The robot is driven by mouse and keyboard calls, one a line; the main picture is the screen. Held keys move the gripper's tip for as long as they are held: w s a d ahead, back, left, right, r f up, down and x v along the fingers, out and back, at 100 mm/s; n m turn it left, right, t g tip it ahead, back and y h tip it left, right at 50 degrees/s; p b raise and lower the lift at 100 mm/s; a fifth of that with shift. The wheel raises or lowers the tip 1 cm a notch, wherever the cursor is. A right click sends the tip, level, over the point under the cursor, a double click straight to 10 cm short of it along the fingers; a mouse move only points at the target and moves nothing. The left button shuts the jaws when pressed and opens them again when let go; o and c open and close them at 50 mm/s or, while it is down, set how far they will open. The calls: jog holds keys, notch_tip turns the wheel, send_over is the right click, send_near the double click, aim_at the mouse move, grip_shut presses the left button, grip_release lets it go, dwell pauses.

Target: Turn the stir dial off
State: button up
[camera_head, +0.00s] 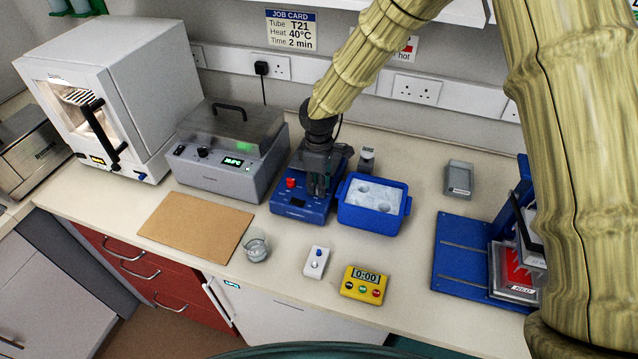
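A blue hotplate-like unit (279,207) stands on the bench in the middle of the view. A red knob (291,183) shows on its left front, and a small dark display is below it. My gripper (318,190) points down over the right front of this unit, to the right of the red knob. Its fingers look close together, but I cannot tell whether they are shut or touch anything. They hide that part of the unit, so no second dial is visible there and I cannot read any dial's setting.
A blue ice tub (372,219) stands close on the right, with a small vial (366,160) behind it. A grey lidded bath (222,178) is on the left. A beaker (256,247), a white switch box (316,262) and a yellow timer (364,285) stand in front.

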jog(key=o, duration=0.5)
jog(key=shift+a+f, duration=0.1)
jog(key=shift+a, duration=0.05)
jog(key=shift+c, duration=0.2)
notch_tip(320, 180, up, 12)
dwell(0.5)
